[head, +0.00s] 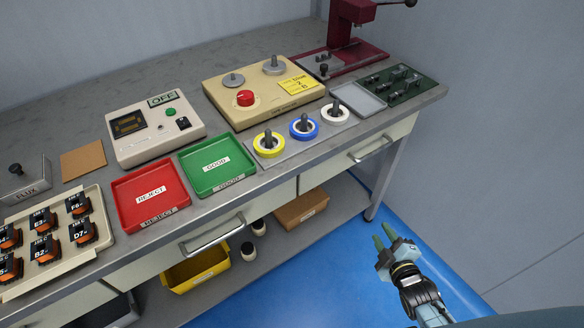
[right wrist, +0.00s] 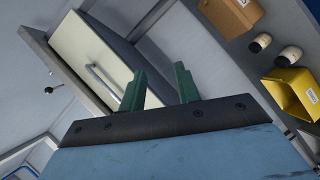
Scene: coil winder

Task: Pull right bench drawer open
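The right bench drawer has a cream front (head: 345,168) under the right part of the bench top, with a metal bar handle (head: 372,150). In the head view it looks closed. The drawer front (right wrist: 88,50) and its handle (right wrist: 104,82) also show in the right wrist view, with the handle left of the green fingers. My right gripper (head: 384,236) is in the air over the blue floor, in front of the bench and apart from the handle. In the right wrist view its fingers (right wrist: 160,86) are spread with nothing between them. My left gripper is not in view.
The bench top (head: 325,130) holds trays, spools, a winder and a red press (head: 345,40). A left drawer handle (head: 212,236) sticks out. The lower shelf holds a yellow bin (head: 195,275) and a cardboard box (head: 302,208). The floor (head: 350,265) before the right drawer is clear.

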